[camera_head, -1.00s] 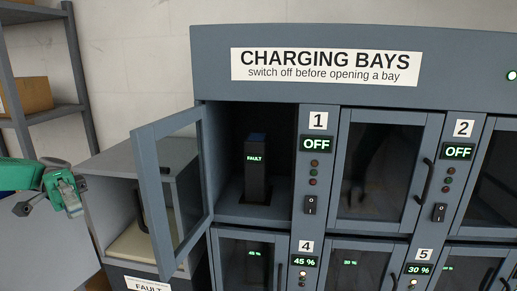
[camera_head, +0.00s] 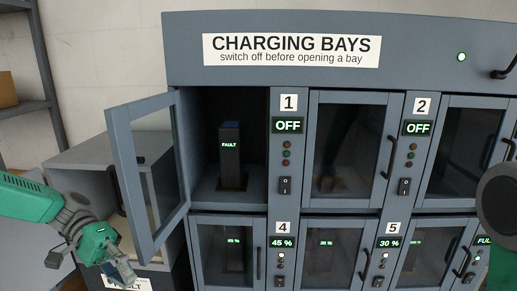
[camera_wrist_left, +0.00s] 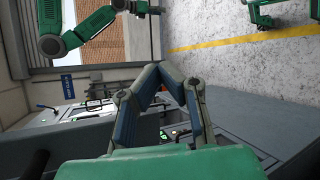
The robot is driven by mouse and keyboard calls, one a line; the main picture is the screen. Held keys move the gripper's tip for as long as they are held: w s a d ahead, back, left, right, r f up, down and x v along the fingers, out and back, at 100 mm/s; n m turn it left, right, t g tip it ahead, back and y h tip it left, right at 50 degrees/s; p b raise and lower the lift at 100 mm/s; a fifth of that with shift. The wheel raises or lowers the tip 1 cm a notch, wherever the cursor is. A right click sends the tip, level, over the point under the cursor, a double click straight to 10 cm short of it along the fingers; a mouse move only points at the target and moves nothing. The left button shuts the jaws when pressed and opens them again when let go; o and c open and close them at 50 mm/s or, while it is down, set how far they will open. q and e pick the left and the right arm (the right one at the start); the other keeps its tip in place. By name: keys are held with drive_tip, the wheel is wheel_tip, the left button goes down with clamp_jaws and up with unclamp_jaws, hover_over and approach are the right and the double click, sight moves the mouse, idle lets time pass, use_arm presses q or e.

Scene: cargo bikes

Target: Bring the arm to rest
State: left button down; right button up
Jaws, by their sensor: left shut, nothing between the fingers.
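My left arm (camera_head: 72,215) comes in from the left, green with a grey joint. My left gripper (camera_head: 122,270) hangs low at the lower left, in front of the lower cabinet and below the open bay door. In the left wrist view its two blue-grey fingers (camera_wrist_left: 158,72) come together at the tips, shut with nothing between them. A dark rounded part, seemingly of my right arm, shows at the right edge; no right gripper can be made out.
The open glass door (camera_head: 147,165) of bay 1 swings out near my left arm. Inside the bay stands a dark battery (camera_head: 230,158) reading FAULT. The charging cabinet (camera_head: 420,60) fills the middle and right. A grey side cabinet (camera_head: 75,157) and shelf (camera_head: 45,75) stand left.

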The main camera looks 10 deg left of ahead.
use_arm(q)
drive_tip(key=s+d+f+n+t+y+b, duration=0.1)
drive_tip(key=s+d+f+y+b, duration=0.2)
drive_tip(key=f, duration=0.8)
drive_tip(key=s+d+f+n+y+b, duration=0.1)
drive_tip(key=s+d+f+y, duration=0.3)
drive_tip(key=f, duration=0.7)
drive_tip(key=s+a+f+m+t+y+b, duration=0.2)
drive_tip(key=s+f+t+y+b, duration=0.2)
drive_tip(key=s+f, duration=0.9)
drive_tip(key=shift+a+f+t+y+b, duration=0.2)
drive_tip(key=shift+f+t+y+b, duration=0.15)
drive_tip(key=shift+y+b, duration=0.7)
